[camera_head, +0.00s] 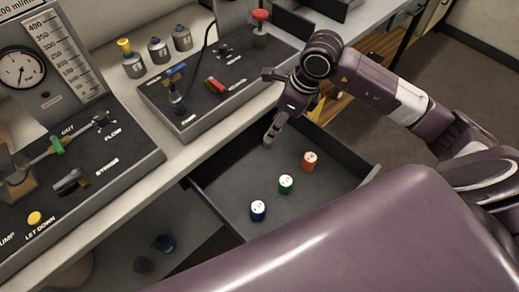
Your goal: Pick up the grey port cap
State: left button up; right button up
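I cannot single out a grey port cap with certainty. A small dark grey round object (143,265) lies low at the left, below the bench, beside a dark blue one (163,243). The open drawer (235,215) holds an orange (309,161), a green (285,184) and a blue (258,210) small cylinder, each with a white top. My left gripper is out of view.
A grey panel (190,128) with blue and red fittings and a red knob (260,15) stands on the bench behind the drawer. Three small canisters (158,50) stand behind it, one yellow-topped. A gauge panel (80,215) with levers fills the left. The drawer walls enclose the gripper's area.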

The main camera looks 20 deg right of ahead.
jog(key=shift+a+f, duration=0.1)
jog(key=shift+f, duration=0.6)
jog(key=p+x, duration=0.2)
jog(key=x, duration=0.3)
jog(key=shift+s+a+f, duration=0.1)
jog(key=shift+f, duration=0.5)
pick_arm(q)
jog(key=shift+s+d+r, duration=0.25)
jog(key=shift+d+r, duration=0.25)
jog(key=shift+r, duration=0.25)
pick_arm(e)
jog(key=shift+f, duration=0.2)
grip_shut()
pick_arm(q)
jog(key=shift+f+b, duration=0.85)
jog(key=shift+b, duration=0.05)
pick_arm(e)
notch_tip(320, 180, up, 20)
